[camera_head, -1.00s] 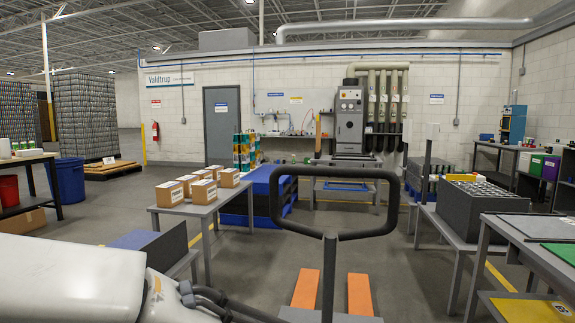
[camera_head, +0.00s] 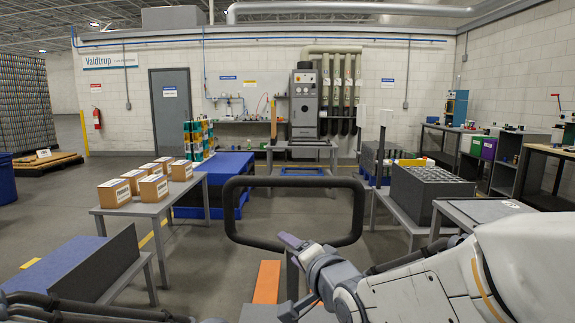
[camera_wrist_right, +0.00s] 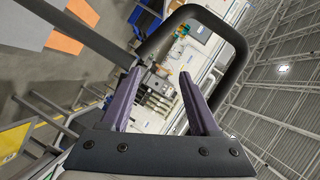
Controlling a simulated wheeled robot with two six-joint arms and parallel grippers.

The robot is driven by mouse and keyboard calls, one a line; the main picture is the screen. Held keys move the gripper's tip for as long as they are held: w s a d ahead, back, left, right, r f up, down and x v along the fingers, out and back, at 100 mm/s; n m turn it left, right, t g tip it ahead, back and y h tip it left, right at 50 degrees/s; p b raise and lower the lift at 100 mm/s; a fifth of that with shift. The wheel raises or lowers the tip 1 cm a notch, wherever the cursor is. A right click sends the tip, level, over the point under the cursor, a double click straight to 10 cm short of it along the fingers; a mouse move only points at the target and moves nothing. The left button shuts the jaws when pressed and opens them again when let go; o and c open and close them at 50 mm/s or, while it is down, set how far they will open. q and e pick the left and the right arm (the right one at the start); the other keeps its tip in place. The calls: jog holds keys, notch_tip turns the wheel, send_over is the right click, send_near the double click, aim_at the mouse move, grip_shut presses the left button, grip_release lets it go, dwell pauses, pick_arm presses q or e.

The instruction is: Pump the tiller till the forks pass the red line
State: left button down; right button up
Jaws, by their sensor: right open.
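The tiller's dark loop handle (camera_head: 295,181) stands in front of me, above the pallet truck's orange forks (camera_head: 267,282). The near parts of the forks are hidden by my right arm and the tiller post. My right gripper (camera_head: 291,243) is at the lower bar of the loop, near its middle. In the right wrist view its two purple fingers (camera_wrist_right: 160,76) are apart with nothing clamped between them. The loop (camera_wrist_right: 238,50) rises beyond the fingertips, and I cannot tell whether they touch it. I see no red line. My left gripper is out of the picture.
A table (camera_head: 150,208) with several cardboard boxes (camera_head: 115,191) stands left of the tiller. A blue pallet stack (camera_head: 222,165) is behind it. A dark crate (camera_head: 432,188) of cans stands on a bench at right.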

aim_at(294, 185)
jog(key=w+r+m+t, duration=0.1)
jog(key=r, duration=0.2)
jog(key=w+d+r+m+t, duration=0.1)
jog(key=r+t, duration=0.1)
jog(key=r, duration=0.1)
jog(key=w+d+r+m+t+y+p, duration=0.1)
jog(key=r+m, duration=0.1)
jog(key=r, duration=0.1)
jog(key=shift+w+r, duration=0.3)
jog(key=shift+r, duration=0.1)
jog(key=shift+w+r+t, duration=0.2)
jog(key=shift+w+t, duration=0.05)
jog(key=shift+t, duration=0.05)
jog(key=p+x, duration=0.2)
jog(key=x, duration=0.7)
jog(key=shift+w+a, duration=0.3)
grip_shut()
